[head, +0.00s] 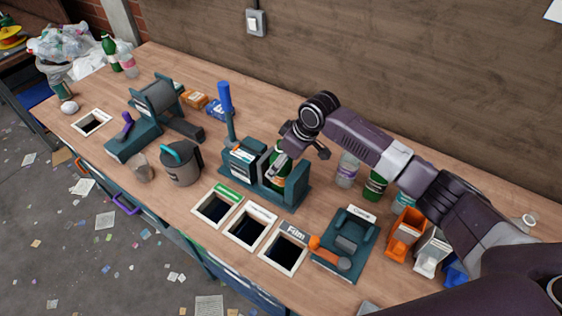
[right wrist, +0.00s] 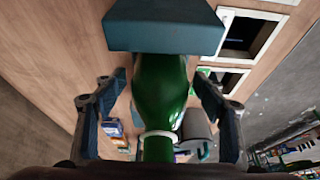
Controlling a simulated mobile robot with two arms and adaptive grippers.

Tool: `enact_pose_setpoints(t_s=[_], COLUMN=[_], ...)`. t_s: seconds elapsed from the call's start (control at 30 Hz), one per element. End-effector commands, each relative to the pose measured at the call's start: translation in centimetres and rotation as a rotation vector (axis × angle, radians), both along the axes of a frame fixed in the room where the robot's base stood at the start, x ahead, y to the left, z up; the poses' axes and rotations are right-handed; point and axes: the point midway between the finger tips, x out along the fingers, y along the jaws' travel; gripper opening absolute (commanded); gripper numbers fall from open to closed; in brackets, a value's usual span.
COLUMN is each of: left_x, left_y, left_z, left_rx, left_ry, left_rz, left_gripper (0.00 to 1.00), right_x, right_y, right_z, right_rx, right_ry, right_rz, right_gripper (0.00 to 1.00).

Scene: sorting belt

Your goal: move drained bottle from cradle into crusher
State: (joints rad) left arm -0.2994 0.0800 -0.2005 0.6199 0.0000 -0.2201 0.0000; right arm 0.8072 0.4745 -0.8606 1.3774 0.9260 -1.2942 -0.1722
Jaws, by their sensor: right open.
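A green bottle (head: 284,182) sits in a teal bench fixture (head: 294,190) with an upright blue lever (head: 226,98). My right gripper (head: 303,150) is over the bottle, with fingers open. In the right wrist view the green bottle (right wrist: 160,88) lies between the spread fingers of my right gripper (right wrist: 158,85), its white-ringed neck nearest the camera. A teal block (right wrist: 165,28) hides its far end. Whether a finger touches the bottle I cannot tell. Another teal machine (head: 135,138) with a grey drum and purple handle stands to the left. No label names either as crusher or cradle. My left gripper is out of view.
Square chutes, one labelled Film (head: 284,252), line the front edge. A grey pot (head: 181,166) stands left of the fixture. A teal fixture with an orange knob (head: 347,240) and small bins (head: 405,232) are at right.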

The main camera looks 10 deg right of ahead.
Motion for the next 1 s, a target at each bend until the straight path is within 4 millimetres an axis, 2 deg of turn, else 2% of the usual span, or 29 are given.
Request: enact_pose_setpoints(t_s=[0.13,0.23,0.5,0.7,1.0], left_x=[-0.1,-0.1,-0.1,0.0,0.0], left_y=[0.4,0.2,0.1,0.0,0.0], left_z=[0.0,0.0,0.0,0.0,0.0], left_rx=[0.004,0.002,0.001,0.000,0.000], left_ry=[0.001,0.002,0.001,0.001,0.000], left_rz=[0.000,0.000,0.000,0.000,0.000], left_gripper=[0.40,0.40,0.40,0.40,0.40], right_x=[-0.1,-0.4,-1.9,-2.8,-3.3], right_y=[-0.1,-0.5,-2.1,-2.9,-3.2], right_z=[0.5,1.7,7.0,10.0,11.1], right_rx=[0.001,0.000,0.000,0.000,-0.001], right_ry=[-0.002,-0.003,-0.004,-0.001,0.001], right_rz=[0.000,-0.001,0.000,0.000,0.000], right_gripper=[0.65,0.65,0.65,0.65,0.65])
